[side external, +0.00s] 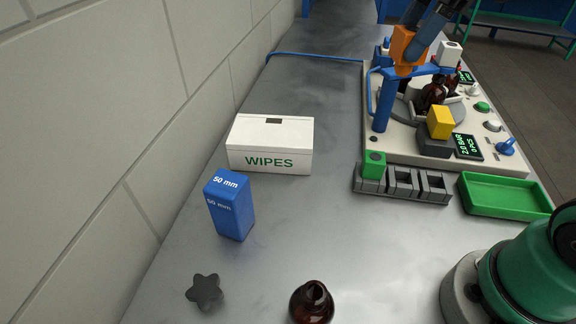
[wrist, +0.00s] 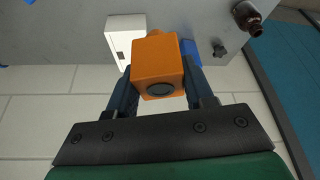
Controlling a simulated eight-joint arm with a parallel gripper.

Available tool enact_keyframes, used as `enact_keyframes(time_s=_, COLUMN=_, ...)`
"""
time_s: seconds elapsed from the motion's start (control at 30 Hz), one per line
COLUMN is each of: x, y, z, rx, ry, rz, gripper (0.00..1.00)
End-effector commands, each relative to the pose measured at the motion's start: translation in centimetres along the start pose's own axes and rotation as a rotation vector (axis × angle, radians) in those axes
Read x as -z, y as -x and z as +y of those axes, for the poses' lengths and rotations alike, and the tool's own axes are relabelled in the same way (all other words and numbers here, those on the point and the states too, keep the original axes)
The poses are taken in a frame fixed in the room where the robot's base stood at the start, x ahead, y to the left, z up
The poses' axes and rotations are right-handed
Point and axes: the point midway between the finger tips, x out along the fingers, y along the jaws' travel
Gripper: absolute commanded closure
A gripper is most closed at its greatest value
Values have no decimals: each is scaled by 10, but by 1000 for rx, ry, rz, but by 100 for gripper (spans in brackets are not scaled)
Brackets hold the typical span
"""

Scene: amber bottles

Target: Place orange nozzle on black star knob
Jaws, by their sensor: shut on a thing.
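The orange nozzle (side external: 408,47) is a block held between the two dark blue fingers of my gripper (side external: 413,38), at the upper right of the side view. In the wrist view the nozzle (wrist: 158,68) fills the space between the fingers of my gripper (wrist: 160,80), with a dark round hole facing the camera. The black star knob (side external: 205,291) lies on the grey bench at the lower left of the side view, far from my gripper. It shows small in the wrist view (wrist: 219,52).
A blue 50 mm block (side external: 231,208) and a white WIPES box (side external: 270,145) stand behind the knob. An amber bottle (side external: 312,302) stands to its right. A grey rack (side external: 403,183), a green tray (side external: 504,195) and the machine panel (side external: 440,159) are at right.

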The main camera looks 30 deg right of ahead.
Motion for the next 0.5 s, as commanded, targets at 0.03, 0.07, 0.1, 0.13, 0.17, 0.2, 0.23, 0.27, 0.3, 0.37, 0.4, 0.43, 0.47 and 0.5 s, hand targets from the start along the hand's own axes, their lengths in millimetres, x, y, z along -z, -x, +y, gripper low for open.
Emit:
enact_keyframes(time_s=0.03, x=25, y=-5, z=0, rx=40, ry=97, rz=0, gripper=100)
enact_keyframes(time_s=0.07, x=39, y=-8, z=-1, rx=63, ry=152, rz=0, gripper=100)
enact_keyframes(time_s=0.1, x=58, y=-12, z=-4, rx=94, ry=228, rz=-1, gripper=100)
enact_keyframes(time_s=0.13, x=72, y=-16, z=-7, rx=117, ry=282, rz=-1, gripper=100)
enact_keyframes(time_s=0.17, x=86, y=-20, z=-10, rx=140, ry=338, rz=-1, gripper=100)
enact_keyframes(time_s=0.2, x=104, y=-25, z=-17, rx=170, ry=413, rz=-1, gripper=100)
enact_keyframes(time_s=0.23, x=118, y=-30, z=-23, rx=192, ry=467, rz=-1, gripper=100)
enact_keyframes(time_s=0.27, x=132, y=-34, z=-29, rx=215, ry=523, rz=-1, gripper=100)
enact_keyframes(time_s=0.3, x=150, y=-41, z=-40, rx=245, ry=597, rz=0, gripper=100)
enact_keyframes(time_s=0.37, x=175, y=-51, z=-58, rx=291, ry=705, rz=0, gripper=100)
enact_keyframes(time_s=0.4, x=190, y=-58, z=-72, rx=319, ry=774, rz=0, gripper=100)
enact_keyframes(time_s=0.43, x=201, y=-62, z=-83, rx=340, ry=824, rz=0, gripper=100)
enact_keyframes(time_s=0.47, x=210, y=-67, z=-94, rx=359, ry=872, rz=0, gripper=100)
enact_keyframes(time_s=0.5, x=222, y=-73, z=-108, rx=383, ry=932, rz=1, gripper=100)
